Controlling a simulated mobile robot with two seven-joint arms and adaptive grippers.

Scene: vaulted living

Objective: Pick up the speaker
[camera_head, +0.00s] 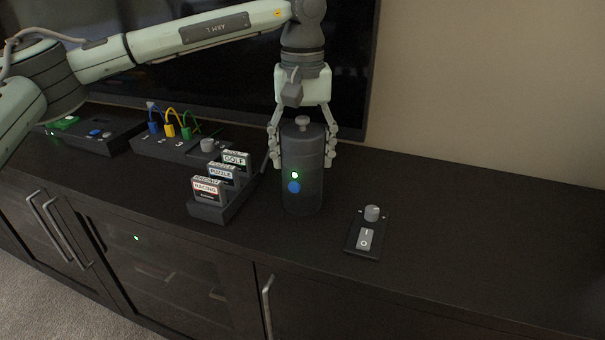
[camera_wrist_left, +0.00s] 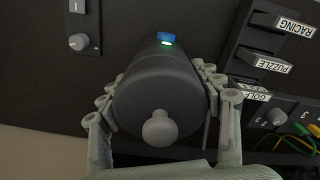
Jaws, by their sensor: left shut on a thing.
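The speaker (camera_head: 303,190) is a dark grey upright cylinder with a light knob on top, a lit green light and a blue button on its front. It stands on the dark cabinet top (camera_head: 440,210); I cannot tell whether it is lifted at all. My left gripper (camera_head: 303,150) comes down from above, with its fingers on both sides of the speaker's upper part. In the left wrist view the speaker (camera_wrist_left: 160,95) fills the space between the fingers of my left gripper (camera_wrist_left: 158,100), which is shut on it. My right gripper is in neither view.
A rack of labelled game cases (camera_head: 207,190) stands close left of the speaker. A small switch panel with a knob (camera_head: 366,236) lies to its right. A box with coloured cables (camera_head: 170,145) sits behind left. A dark screen (camera_head: 345,70) stands behind. The cabinet's right side is clear.

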